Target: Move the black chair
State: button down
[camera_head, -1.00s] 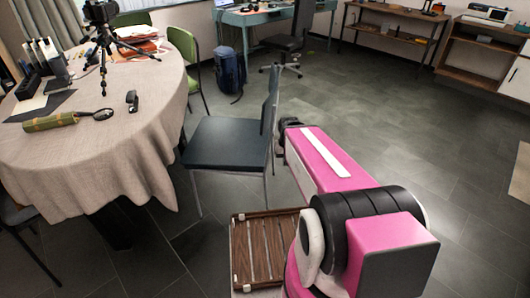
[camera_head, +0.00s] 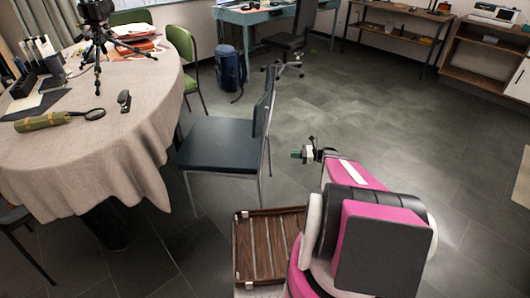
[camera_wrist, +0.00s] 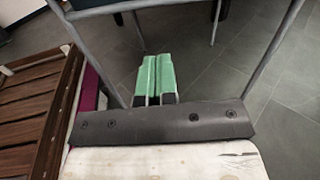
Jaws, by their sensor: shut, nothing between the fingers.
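A black chair (camera_head: 215,145) with a dark seat, an upright back and grey metal legs stands at the right side of the round table. My gripper (camera_head: 298,154) is to the right of the chair's back, with a visible gap in the head view. In the wrist view, the two green finger pads (camera_wrist: 153,76) are together and hold nothing. Grey metal tubes (camera_wrist: 273,50), which look like the chair's frame, cross the wrist view. I cannot tell whether they touch my gripper.
The round table (camera_head: 140,150) with a cream cloth fills the left. A green chair (camera_head: 183,48), a blue backpack (camera_head: 229,68) and a black office chair (camera_head: 288,42) stand behind. Shelves (camera_head: 395,35) line the back right. The floor right of the black chair is clear.

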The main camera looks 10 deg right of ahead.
jog(key=w+a, duration=0.3)
jog(key=a, duration=0.9)
jog(key=shift+a+f+m, duration=0.15)
jog(key=shift+a+m, duration=0.15)
jog(key=shift+a, duration=0.05)
